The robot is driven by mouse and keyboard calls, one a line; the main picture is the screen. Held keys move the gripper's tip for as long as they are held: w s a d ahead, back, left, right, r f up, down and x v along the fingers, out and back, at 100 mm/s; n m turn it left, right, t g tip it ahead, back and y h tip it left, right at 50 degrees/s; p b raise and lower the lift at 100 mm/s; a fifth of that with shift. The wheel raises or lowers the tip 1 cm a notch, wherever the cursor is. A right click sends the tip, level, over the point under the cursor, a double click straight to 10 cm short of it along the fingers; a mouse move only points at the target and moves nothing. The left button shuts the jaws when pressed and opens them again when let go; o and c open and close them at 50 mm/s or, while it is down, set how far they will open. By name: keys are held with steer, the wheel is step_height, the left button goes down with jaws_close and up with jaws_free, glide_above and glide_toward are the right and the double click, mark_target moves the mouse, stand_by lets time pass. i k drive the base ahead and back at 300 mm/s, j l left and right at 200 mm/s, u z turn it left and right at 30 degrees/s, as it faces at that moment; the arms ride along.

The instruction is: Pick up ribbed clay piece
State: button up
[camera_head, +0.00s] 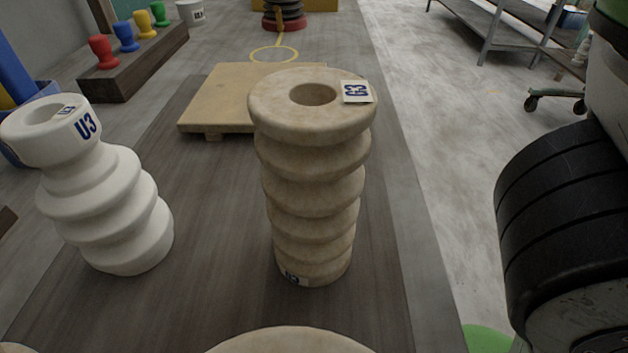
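A tan ribbed clay piece (312,185) stands upright in the middle of the table. It has stacked rounded ridges, a round hole in its top and a paper label on the top rim. A white ribbed piece (108,205) marked U3 stands to its left, looking slightly tilted. Both are ribbed, and I cannot tell from the view which one the task names. My gripper's fingers do not show.
A low tan board (215,100) lies behind the tan piece. A dark rack with coloured pegs (145,62) is at the back left. A pale rounded edge (290,342) shows at the bottom. A black ridged cylindrical part (560,220) fills the right side, beyond the table edge.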

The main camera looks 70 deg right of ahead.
mark_target(312, 136)
steer(key=k+j+u, duration=0.25)
steer(key=k+u, duration=0.25)
steer(key=k+j+u, duration=0.45)
steer(key=k, duration=0.1)
